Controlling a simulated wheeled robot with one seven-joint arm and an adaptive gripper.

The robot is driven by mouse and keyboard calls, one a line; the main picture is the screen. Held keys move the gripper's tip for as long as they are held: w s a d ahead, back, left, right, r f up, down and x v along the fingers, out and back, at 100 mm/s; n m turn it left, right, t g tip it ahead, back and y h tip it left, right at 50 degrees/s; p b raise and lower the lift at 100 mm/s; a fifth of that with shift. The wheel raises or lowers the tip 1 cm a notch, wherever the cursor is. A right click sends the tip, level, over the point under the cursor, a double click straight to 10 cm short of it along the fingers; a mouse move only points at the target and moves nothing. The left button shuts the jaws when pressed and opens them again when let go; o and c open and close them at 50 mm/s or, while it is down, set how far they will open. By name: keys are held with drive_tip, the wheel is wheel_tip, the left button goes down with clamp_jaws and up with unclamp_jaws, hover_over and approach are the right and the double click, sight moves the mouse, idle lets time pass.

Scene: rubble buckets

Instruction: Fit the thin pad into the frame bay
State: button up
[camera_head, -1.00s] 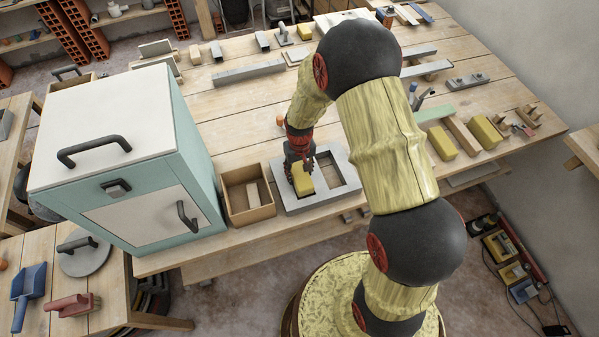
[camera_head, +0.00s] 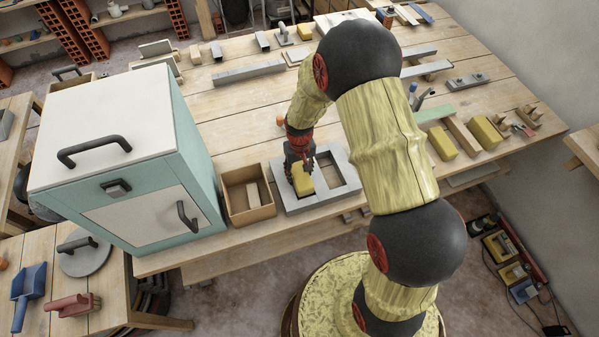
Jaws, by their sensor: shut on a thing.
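The grey frame (camera_head: 318,204) lies on the wooden workbench and has two bays side by side. The right bay (camera_head: 328,175) is empty and shows bare wood. My gripper (camera_head: 299,170) points down over the left bay and is shut on a yellow block-like pad (camera_head: 302,183). The pad is at the left bay; the fingers hide its far part. I cannot tell whether it is seated or just above the bay floor.
An open wooden box (camera_head: 262,213) with a small block inside stands close left of the frame. A teal and white cabinet (camera_head: 150,170) stands further left. More yellow blocks (camera_head: 486,133) and wood pieces lie to the right. Grey bars (camera_head: 248,72) lie behind.

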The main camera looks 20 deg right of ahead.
drive_tip(key=shift+f, duration=0.15)
drive_tip(key=shift+f+b, duration=0.4)
drive_tip(key=shift+f, duration=0.05)
drive_tip(key=o, duration=1.3)
drive_tip(key=shift+c, duration=0.2)
wheel_tip(320, 180, up, 12)
drive_tip(key=shift+s, duration=0.1)
